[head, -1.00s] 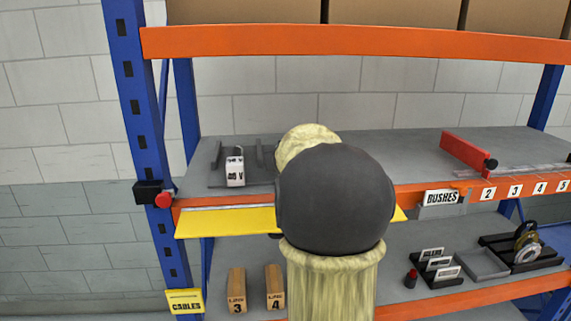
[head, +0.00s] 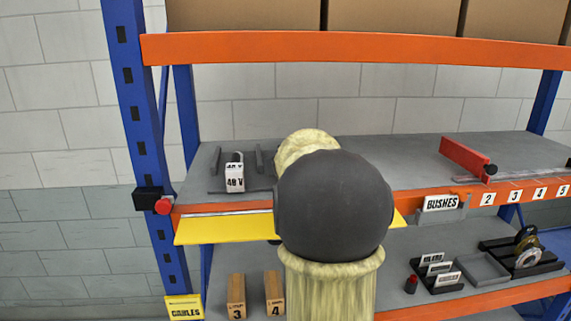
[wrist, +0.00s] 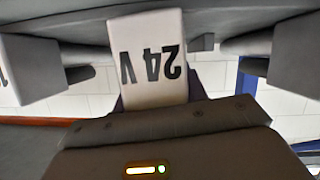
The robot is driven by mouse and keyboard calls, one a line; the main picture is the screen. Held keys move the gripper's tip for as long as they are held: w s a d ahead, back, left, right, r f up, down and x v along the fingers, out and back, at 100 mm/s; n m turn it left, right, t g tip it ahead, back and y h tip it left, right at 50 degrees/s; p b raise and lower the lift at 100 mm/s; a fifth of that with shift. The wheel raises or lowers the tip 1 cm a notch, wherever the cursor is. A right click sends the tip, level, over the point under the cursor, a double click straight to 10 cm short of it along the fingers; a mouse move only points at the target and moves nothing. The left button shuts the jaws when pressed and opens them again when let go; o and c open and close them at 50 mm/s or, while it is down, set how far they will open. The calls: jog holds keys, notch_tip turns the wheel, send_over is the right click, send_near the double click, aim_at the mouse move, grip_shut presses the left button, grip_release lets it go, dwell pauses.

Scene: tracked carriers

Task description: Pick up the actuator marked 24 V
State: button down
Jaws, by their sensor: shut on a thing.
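The actuator marked 24 V (wrist: 152,62) shows in the wrist view as a white block with its black label upside down. My gripper (wrist: 168,72) is shut on it, with dark jaw parts at both sides. In the head view, my arm hides the gripper and this actuator. Another actuator, marked 48 V (head: 234,180), stands on the grey upper shelf, left of my arm.
The upper shelf (head: 400,160) has a yellow plate (head: 220,228) along its front edge and a red block (head: 466,157) at the right. Wooden blocks 3 (head: 237,295) and 4 (head: 274,292) stand below. A blue upright (head: 140,120) bounds the left.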

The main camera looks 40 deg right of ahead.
notch_tip(320, 180, up, 8)
jog(key=p, duration=0.5)
jog(key=shift+r, duration=0.2)
jog(key=shift+r+p, duration=0.45)
jog(key=shift+r, duration=0.35)
